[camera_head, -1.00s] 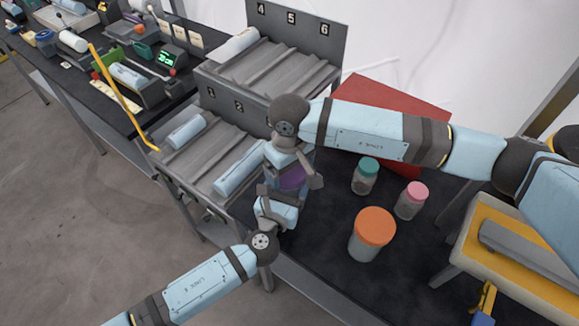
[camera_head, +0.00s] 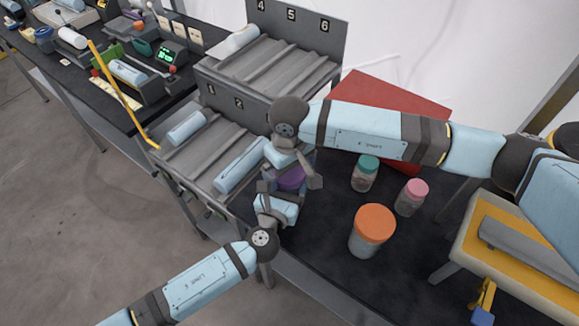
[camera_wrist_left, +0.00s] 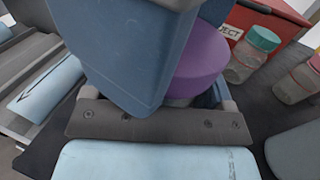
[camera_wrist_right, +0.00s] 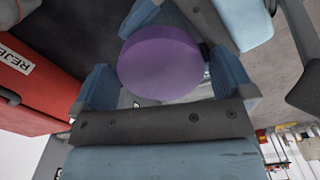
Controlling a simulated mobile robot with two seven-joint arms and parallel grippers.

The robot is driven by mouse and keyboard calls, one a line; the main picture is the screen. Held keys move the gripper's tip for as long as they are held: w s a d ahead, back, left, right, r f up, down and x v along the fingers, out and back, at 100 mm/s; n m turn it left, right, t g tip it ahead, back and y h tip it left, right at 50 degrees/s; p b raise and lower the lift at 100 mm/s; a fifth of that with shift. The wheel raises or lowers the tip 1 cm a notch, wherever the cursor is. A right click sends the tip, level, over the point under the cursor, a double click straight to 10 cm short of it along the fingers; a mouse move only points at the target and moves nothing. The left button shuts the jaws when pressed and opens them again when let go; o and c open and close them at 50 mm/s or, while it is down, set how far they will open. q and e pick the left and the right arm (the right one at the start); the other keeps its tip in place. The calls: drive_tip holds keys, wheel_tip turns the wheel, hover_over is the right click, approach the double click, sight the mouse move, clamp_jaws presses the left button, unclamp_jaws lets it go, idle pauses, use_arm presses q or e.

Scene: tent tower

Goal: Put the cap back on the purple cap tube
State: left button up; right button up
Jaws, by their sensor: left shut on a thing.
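A jar with a purple cap (camera_head: 291,178) is between my two grippers at the front left of the dark table. My left gripper (camera_head: 283,192) is shut on the jar below the cap; the jar body (camera_wrist_left: 178,102) is mostly hidden. The cap (camera_wrist_left: 203,62) appears to sit on the jar's top; whether it is fully seated cannot be told. My right gripper (camera_head: 293,180) points down from above, its fingers on either side of the cap. In the right wrist view the cap (camera_wrist_right: 160,62) lies between the spread finger pads, with a small gap showing.
A green-capped jar (camera_head: 365,174), a pink-capped jar (camera_head: 411,198) and a larger orange-capped jar (camera_head: 371,232) stand to the right. A red reject bin (camera_head: 400,105) is behind them. A grey numbered rack (camera_head: 215,150) stands close on the left.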

wheel_tip(320, 180, up, 12)
idle(0.5)
use_arm(q)
drive_tip(key=o, duration=1.2)
drive_tip(key=shift+b+v, duration=1)
drive_tip(key=shift+v, duration=5.95)
use_arm(e)
drive_tip(key=shift+f, duration=1.05)
use_arm(q)
drive_tip(key=shift+a, duration=0.1)
